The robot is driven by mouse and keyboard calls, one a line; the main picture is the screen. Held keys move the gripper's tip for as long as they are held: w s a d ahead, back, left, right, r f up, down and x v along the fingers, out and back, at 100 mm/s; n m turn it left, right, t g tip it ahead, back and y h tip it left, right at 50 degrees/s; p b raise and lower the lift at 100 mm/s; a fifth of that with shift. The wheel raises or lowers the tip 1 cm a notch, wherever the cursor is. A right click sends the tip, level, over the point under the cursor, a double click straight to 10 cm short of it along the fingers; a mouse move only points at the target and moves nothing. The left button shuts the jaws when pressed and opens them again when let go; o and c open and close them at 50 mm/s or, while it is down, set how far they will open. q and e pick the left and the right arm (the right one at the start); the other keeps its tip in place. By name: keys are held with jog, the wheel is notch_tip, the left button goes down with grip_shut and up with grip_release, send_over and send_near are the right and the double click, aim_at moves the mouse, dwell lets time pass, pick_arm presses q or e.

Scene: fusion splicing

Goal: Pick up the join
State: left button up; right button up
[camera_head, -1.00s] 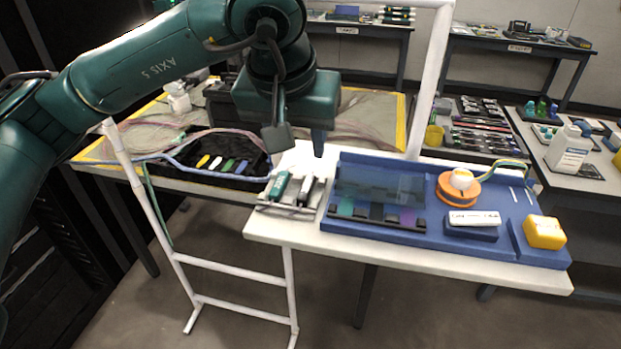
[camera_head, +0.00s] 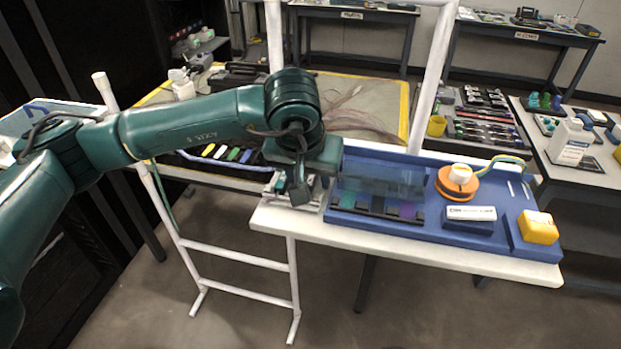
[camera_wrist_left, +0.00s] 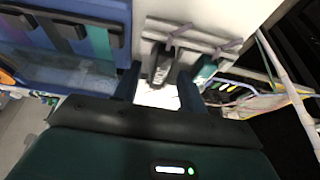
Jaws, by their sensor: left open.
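My left gripper (camera_head: 300,190) is over the tool rack at the left end of the white table; it shows open in the left wrist view (camera_wrist_left: 160,72). A dark-and-silver tool (camera_wrist_left: 163,65) in the rack lies between and just beyond the fingertips; I cannot tell whether they touch it. A green tool (camera_wrist_left: 205,70) stands just outside the right-hand finger. In the head view my gripper hides most of the rack (camera_head: 312,207). I cannot clearly make out a join in either view. My right gripper is not in view.
Right of my gripper is a blue tray (camera_head: 400,234) holding a clear cover (camera_head: 382,178), an orange spool (camera_head: 457,186), a white-topped block (camera_head: 470,213) and a yellow box (camera_head: 538,227). A white frame post (camera_head: 428,85) stands behind. Coloured strips (camera_head: 223,153) lie behind my arm.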

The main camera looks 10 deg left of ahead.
pick_arm(q)
jog(key=shift+c, duration=0.5)
jog(key=c, duration=0.5)
grip_shut()
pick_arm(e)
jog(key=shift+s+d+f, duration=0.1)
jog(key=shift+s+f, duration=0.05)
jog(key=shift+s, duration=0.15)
